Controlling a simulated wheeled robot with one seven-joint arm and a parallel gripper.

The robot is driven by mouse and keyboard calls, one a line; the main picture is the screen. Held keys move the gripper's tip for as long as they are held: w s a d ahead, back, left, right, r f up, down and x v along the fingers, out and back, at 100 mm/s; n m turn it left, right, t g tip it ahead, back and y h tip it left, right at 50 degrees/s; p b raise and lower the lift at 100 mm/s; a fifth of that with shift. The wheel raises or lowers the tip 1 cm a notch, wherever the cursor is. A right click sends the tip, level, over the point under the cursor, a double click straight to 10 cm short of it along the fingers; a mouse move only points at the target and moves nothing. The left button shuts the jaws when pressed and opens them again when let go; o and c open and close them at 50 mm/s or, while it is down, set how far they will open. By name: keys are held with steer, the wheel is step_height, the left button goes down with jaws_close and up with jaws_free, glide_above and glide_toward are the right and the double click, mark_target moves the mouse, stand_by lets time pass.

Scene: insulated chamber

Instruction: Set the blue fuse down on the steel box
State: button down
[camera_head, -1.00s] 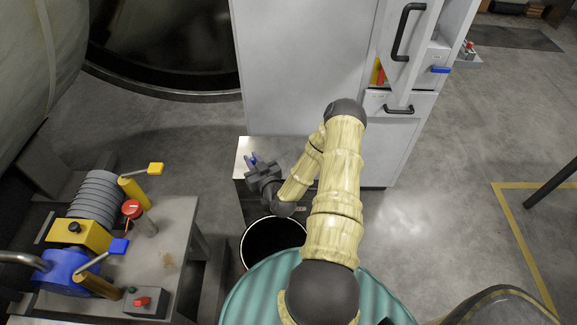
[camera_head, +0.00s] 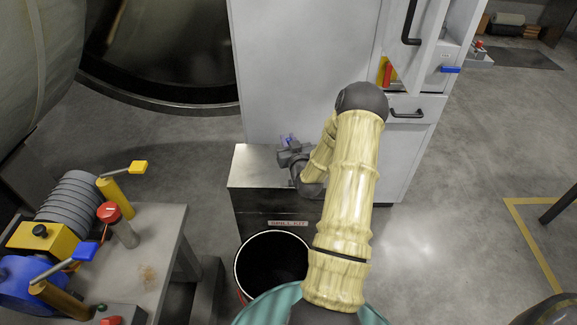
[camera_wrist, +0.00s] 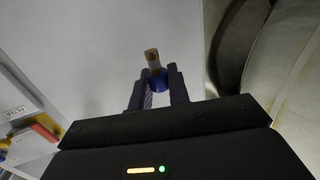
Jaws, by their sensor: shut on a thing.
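The blue fuse (camera_wrist: 156,75) is between the fingers of my gripper (camera_wrist: 158,88) in the wrist view. In the head view my gripper (camera_head: 288,143) is over the back part of the steel box (camera_head: 253,170), close to the grey cabinet. Only a small blue-purple bit of the fuse (camera_head: 290,138) shows there. I cannot tell how high the fuse is above the box top. The box's left top is bare; my arm hides its right side.
A tall grey cabinet (camera_head: 300,70) stands right behind the box, with an open compartment holding red and yellow things (camera_head: 387,72). A round open bin (camera_head: 240,263) stands in front of the box. A bench (camera_head: 165,235) with a pump and valve levers is at left.

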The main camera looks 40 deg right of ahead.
steer(key=shift+f+b, duration=0.65)
steer(key=shift+f, duration=2.5)
steer(key=shift+f+b, duration=0.45)
steer(key=shift+f, duration=1.45)
steer(key=shift+f, duration=0.2)
steer(key=c, duration=1.3)
jaws_free()
steer(key=shift+r, duration=0.1)
